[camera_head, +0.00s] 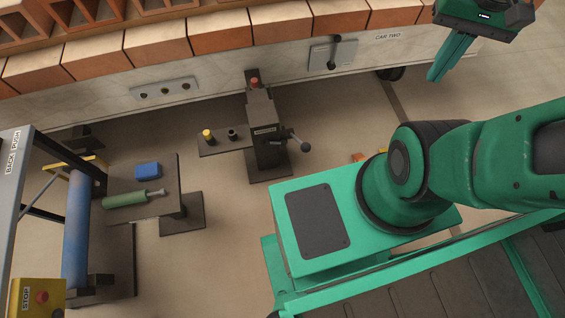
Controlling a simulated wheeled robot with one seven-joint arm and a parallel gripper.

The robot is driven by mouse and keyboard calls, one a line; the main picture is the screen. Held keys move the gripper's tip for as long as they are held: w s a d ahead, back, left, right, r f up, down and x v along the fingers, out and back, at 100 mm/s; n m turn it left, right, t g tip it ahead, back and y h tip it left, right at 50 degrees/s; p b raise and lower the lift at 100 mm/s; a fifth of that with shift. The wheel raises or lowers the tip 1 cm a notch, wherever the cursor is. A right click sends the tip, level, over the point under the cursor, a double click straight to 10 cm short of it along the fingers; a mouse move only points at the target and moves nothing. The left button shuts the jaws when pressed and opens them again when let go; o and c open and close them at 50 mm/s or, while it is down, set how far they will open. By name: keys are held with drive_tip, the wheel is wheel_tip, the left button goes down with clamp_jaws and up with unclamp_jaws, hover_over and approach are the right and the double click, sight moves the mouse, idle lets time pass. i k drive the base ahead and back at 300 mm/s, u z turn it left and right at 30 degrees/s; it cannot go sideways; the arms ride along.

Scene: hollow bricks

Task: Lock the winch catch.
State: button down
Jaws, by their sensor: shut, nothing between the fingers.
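A dark winch-like post (264,112) stands on the floor at the middle, in front of the brick car. It has a small label too small to read surely, a crank with a round knob (304,146) on its right side, and a red-tipped part (255,83) at its top. I cannot tell which part is the catch or whether it is locked. My gripper (437,76) is at the upper right, its green fingers shut and empty, pointing down and left. It is well right of the post, apart from it.
A plate with a dark lever (334,52) is on the car side (428,46) marked CAR TWO. A low shelf (222,139) with yellow and black pegs adjoins the post. A bench (158,197) holds a blue block and a green-handled tool. A yellow stop box (38,298) is lower left.

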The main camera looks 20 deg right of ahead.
sight(267, 142)
drive_tip(key=z, duration=0.05)
drive_tip(key=k, duration=1.95)
drive_tip(key=u, duration=0.5)
drive_tip(key=i, duration=1.5)
